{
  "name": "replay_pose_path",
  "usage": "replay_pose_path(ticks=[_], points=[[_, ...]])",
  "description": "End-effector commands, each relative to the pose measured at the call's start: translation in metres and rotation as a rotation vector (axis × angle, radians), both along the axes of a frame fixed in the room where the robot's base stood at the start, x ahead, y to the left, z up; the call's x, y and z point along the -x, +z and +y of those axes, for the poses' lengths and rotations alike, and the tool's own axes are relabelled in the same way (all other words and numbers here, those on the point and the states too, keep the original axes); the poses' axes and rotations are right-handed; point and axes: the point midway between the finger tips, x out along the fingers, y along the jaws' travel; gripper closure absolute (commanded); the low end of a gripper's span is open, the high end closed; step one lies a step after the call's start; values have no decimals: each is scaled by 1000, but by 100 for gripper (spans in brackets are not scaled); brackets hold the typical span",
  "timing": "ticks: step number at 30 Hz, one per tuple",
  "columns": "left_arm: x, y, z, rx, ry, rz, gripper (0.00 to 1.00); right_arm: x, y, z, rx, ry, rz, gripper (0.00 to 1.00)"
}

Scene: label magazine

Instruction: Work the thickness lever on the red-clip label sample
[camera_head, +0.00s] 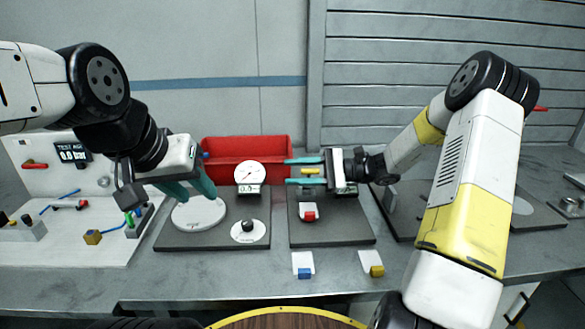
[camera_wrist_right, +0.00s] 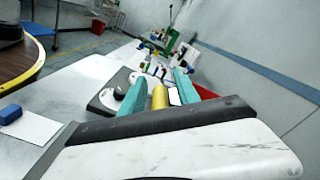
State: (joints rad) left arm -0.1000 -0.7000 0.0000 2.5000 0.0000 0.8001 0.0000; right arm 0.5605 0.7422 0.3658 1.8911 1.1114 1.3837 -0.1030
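The red-clip label sample (camera_head: 309,205) lies on the right dark base plate (camera_head: 335,232), its red clip (camera_head: 310,216) toward the front. My right gripper (camera_head: 303,171) is above and behind it, fingers pointing left. A yellow bar, likely the lever's handle (camera_head: 312,171), lies between its teal fingers. In the right wrist view the yellow bar (camera_wrist_right: 159,97) has a gap on each side, so the gripper is open around it. The rest of the lever is hidden by the gripper. My left gripper (camera_head: 190,190) points down over a white disc (camera_head: 198,214), apparently open and empty.
A dial with a 0.0 display (camera_head: 249,176) stands left of my right fingers, before a red bin (camera_head: 250,147). A round black knob (camera_head: 248,226) is on the left plate. Blue-clip (camera_head: 303,262) and yellow-clip (camera_head: 371,261) samples lie near the front edge.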

Motion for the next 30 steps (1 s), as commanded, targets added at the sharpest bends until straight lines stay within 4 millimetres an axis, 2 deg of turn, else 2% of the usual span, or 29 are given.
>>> replay_pose_path(ticks=[5, 16, 21, 27, 28, 30], points=[[0, 0, 0, 0, 0, 0, 62, 0, 0, -11, 1, -2, -1, 62], [0, 0, 0, 0, 0, 0, 62, -1, -1, -69, 0, -3, 1, 62], [0, 0, 0, 0, 0, 0, 62, 0, 0, -78, 0, 0, 1, 62], [0, 0, 0, 0, 0, 0, 62, 0, 0, -79, 0, 0, 1, 62], [0, 0, 0, 0, 0, 0, 62, 0, 0, -79, 0, 0, 1, 64], [0, 0, 0, 0, 0, 0, 62, 0, 0, -79, 0, 0, 1, 78]])
